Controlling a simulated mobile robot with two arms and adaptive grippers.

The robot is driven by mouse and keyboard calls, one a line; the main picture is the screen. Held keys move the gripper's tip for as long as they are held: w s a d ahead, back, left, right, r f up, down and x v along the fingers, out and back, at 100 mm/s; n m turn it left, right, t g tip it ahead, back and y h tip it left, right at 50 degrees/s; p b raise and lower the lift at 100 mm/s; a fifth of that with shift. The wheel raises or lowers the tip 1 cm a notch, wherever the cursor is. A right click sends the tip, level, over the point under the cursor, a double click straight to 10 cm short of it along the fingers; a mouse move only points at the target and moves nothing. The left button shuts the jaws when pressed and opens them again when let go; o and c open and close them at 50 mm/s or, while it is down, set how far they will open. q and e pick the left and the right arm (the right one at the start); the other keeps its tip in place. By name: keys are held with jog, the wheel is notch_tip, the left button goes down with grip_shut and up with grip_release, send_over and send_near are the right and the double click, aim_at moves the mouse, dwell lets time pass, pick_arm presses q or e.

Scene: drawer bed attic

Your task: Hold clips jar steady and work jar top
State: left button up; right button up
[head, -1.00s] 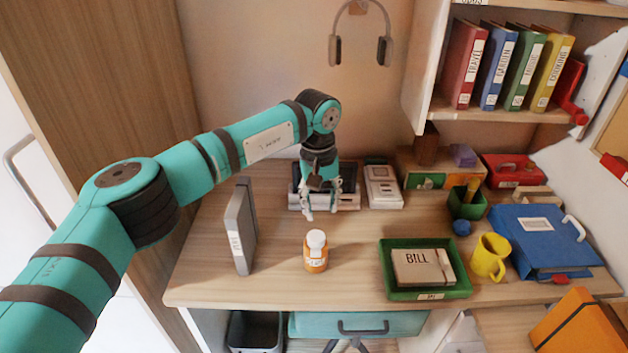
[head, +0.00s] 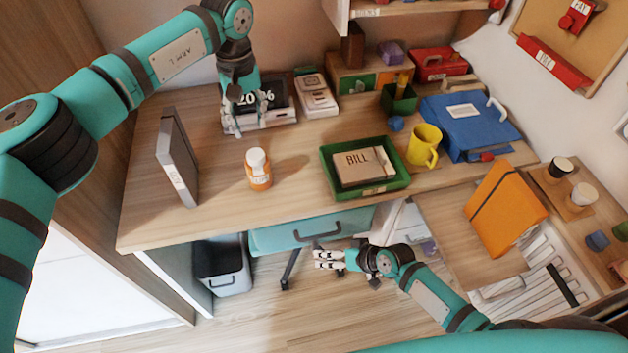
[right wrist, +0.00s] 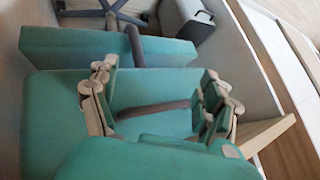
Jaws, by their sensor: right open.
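The clips jar (head: 260,178) is a small orange bottle that stands upright near the desk's front edge. Its white top (head: 256,157) is on it. My left gripper (head: 248,126) points down behind the jar, in front of a dark-screened clock (head: 278,94). Its fingers look apart, with nothing between them, and it does not touch the jar. My right gripper (head: 328,260) is low, in front of the desk and below its top, well away from the jar. It is open and empty in the right wrist view (right wrist: 158,82).
A grey upright binder (head: 178,160) stands left of the jar. A green tray (head: 395,183) with a BILL box and a yellow mug (head: 425,146) are to the right. Desk around the jar is clear.

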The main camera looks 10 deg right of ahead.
jog(key=w+a+r+n+y, duration=0.15)
jog(key=a+r, duration=0.25)
jog(key=r, duration=0.5)
jog(key=a+r+n+y, duration=0.2)
jog(key=a+r+y, duration=0.15)
jog(key=r, duration=0.55)
jog(key=n+t+h, duration=0.1)
jog(key=n+t, duration=0.2)
jog(key=n, duration=0.2)
send_near(259, 171)
jog(key=x, duration=0.4)
jog(key=d+f+x, duration=0.1)
jog(key=x, duration=0.4)
jog(key=w+d+f+x, duration=0.1)
jog(key=x, duration=0.3)
jog(key=shift+c, duration=0.4)
